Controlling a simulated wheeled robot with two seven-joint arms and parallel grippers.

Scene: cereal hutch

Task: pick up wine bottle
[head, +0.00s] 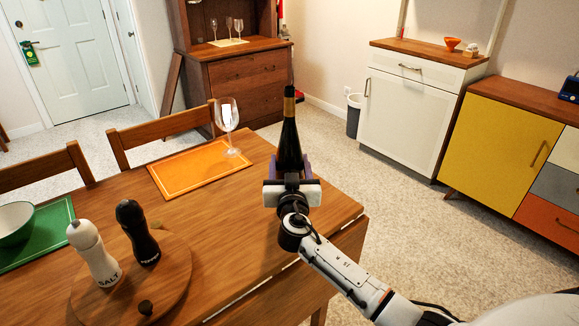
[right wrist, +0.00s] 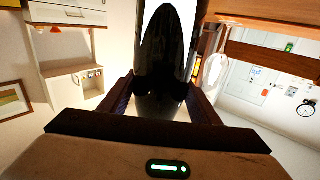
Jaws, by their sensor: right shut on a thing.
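The wine bottle (head: 289,142) is dark with a gold band at its neck. It stands upright at the right side of the wooden table in the head view. My right gripper (head: 291,172) is shut on the bottle's lower body, with a finger on each side. In the right wrist view the bottle (right wrist: 163,65) is a dark shape between the fingers of the gripper (right wrist: 160,100). The bottle's base is hidden behind the gripper, so I cannot tell whether it touches the table. My left gripper is not in view.
A wine glass (head: 228,121) stands by an orange placemat (head: 200,170), left of the bottle. A salt shaker (head: 93,252) and pepper shaker (head: 137,232) stand on a round board (head: 177,280). Chairs (head: 160,130) line the table's far side. The tabletop (head: 240,225) before the placemat is clear.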

